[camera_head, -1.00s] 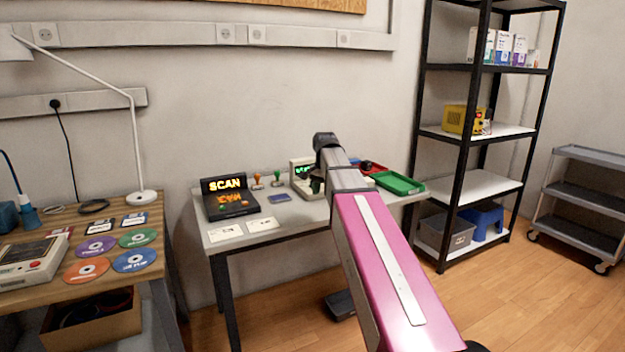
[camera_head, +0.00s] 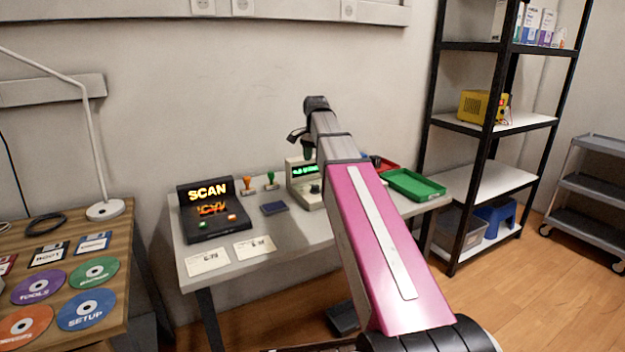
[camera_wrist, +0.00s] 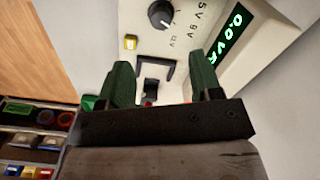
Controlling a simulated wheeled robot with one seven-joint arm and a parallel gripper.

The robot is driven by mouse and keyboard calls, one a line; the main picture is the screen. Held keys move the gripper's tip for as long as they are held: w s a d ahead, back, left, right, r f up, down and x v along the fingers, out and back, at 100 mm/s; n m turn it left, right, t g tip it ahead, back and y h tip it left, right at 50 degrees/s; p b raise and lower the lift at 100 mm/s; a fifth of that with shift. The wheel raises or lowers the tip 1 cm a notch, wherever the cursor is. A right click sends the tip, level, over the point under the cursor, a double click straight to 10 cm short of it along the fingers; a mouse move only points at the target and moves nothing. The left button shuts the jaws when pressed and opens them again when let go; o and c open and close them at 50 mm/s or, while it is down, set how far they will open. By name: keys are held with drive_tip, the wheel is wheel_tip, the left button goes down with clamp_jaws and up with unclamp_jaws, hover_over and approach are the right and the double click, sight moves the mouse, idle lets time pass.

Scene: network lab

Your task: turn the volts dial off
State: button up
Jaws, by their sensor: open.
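The volts dial (camera_wrist: 161,14) is a black round knob with a pale pointer mark, on the cream face of a meter box (camera_wrist: 190,40). Markings such as 5V and 9V run beside it. A green display (camera_wrist: 233,35) reads about 0.0 V. In the head view the meter box (camera_head: 297,172) stands on the grey table, partly behind my arm. My gripper (camera_wrist: 163,82) has two green fingers, apart and empty, over the box's face. The dial lies beyond the fingertips, untouched. In the head view my gripper (camera_head: 302,144) is above the box, mostly hidden by my wrist.
A black bracket (camera_wrist: 156,72) lies between my fingers. A scan console (camera_head: 207,212), stamps (camera_head: 270,180) and cards (camera_head: 208,262) are left of the box. A green tray (camera_head: 414,185) is on the right.

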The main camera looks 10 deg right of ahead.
sight(315, 185)
wheel_tip(315, 185, down, 11)
drive_tip(key=shift+w+r, duration=0.1)
idle(0.5)
drive_tip(key=c, duration=0.9)
